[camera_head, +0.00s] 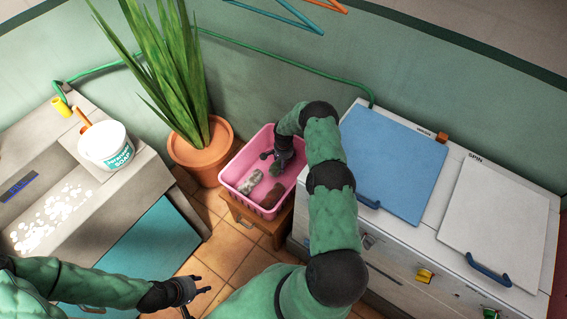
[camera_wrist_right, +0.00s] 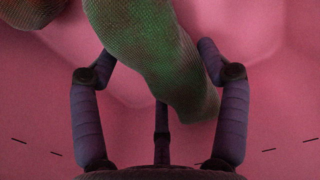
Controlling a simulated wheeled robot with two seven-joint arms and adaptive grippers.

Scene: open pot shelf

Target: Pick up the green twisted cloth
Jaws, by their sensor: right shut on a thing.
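The green twisted cloth (camera_wrist_right: 165,60) fills the middle of the right wrist view, running from the top down between my right gripper's fingers (camera_wrist_right: 155,75). In the head view, the dark green cloth (camera_head: 276,168) shows just below my right gripper (camera_head: 279,158), inside the pink basket (camera_head: 238,192). My right gripper is shut on the green cloth. The cloth's upper end is out of the wrist frame. My left gripper (camera_head: 198,299) is open and empty at the lower left, over the floor.
A pale grey cloth (camera_head: 251,182) and a brown cloth (camera_head: 272,196) lie in the basket, which stands on a wooden stool (camera_head: 250,226). A potted plant (camera_head: 205,155) stands left of it. A washing machine with a blue lid (camera_head: 395,165) stands close on the right.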

